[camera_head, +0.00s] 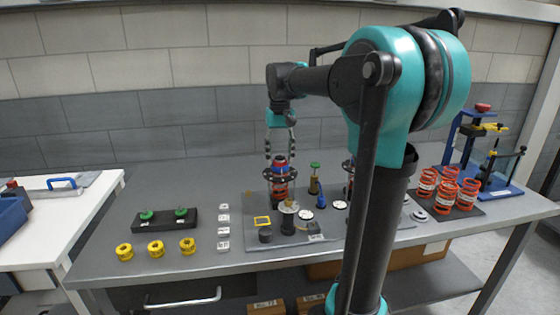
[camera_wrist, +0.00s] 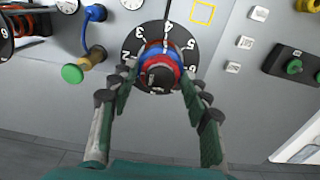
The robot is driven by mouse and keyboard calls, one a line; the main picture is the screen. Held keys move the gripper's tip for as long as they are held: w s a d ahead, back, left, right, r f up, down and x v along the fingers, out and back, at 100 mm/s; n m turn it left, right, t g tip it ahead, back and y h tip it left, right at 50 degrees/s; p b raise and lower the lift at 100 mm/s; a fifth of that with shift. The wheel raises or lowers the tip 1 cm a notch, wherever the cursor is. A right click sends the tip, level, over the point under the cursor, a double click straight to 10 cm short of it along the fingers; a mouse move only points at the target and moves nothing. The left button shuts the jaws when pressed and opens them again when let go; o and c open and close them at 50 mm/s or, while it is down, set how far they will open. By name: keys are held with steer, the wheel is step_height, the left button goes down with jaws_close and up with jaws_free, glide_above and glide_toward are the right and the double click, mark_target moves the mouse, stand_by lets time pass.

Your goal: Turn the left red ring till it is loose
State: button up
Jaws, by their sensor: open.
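The left red ring (camera_wrist: 158,64) sits with a blue ring around a dark post, above a black numbered dial (camera_wrist: 132,45). In the head view this red ring (camera_head: 281,159) tops a standing unit with a red spring below the dial. My gripper (camera_wrist: 158,78) is open, with one finger on each side of the rings; I cannot tell whether they touch. In the head view my gripper (camera_head: 280,150) points down over the left unit. A second dial (camera_wrist: 5,38) shows at the left edge of the wrist view; my arm partly hides that unit in the head view.
A green-topped brass post (camera_wrist: 80,70) and a blue-handled part (camera_wrist: 95,14) stand close beside the left unit. Several red springs (camera_head: 447,190) and a blue press (camera_head: 490,160) are at the right. Yellow rings (camera_head: 156,248) lie at the front left.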

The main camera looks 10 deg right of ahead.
steer(key=m, duration=0.6)
steer(key=shift+m, duration=0.3)
steer(key=m, duration=1.1)
steer(key=shift+m, duration=0.3)
steer(key=m, duration=0.4)
steer(key=shift+m, duration=0.4)
